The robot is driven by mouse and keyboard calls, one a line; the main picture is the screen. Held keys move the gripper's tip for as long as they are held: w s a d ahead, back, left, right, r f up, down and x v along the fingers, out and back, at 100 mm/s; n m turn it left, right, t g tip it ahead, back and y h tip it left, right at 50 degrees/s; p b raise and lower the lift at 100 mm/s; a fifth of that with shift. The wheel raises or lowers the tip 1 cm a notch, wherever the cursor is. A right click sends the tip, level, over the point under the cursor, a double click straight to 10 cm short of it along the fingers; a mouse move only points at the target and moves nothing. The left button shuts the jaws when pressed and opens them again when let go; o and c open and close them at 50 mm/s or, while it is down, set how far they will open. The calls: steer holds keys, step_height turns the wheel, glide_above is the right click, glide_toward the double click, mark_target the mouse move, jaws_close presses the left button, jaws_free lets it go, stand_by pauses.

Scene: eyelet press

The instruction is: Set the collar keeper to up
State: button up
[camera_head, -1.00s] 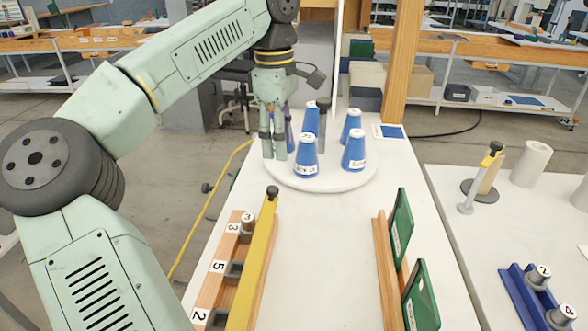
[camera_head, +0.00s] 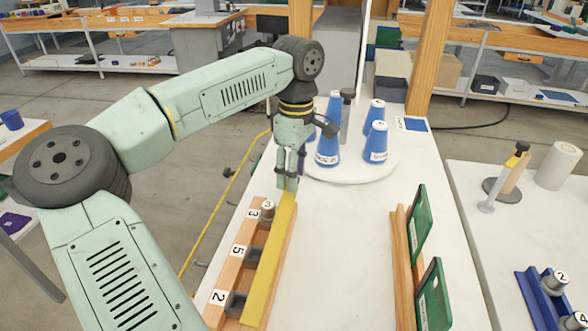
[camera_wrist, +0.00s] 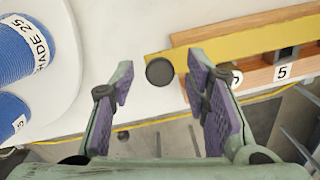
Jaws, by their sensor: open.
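The collar keeper appears to be the yellow bar (camera_head: 268,265) lying along the wooden rack (camera_head: 230,265). My gripper (camera_head: 288,187) is at the bar's far end and hides the knob in the head view. In the wrist view my gripper (camera_wrist: 160,66) is open, with the knob between its fingertips and a visible gap on both sides.
Blue cones (camera_head: 376,143) stand on a round white turntable (camera_head: 350,176) just beyond my gripper. A wooden rail (camera_head: 403,270) with green panels (camera_head: 433,295) is to the right. The white bench top (camera_head: 345,250) between is clear.

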steer(key=shift+c, duration=0.5)
jaws_close()
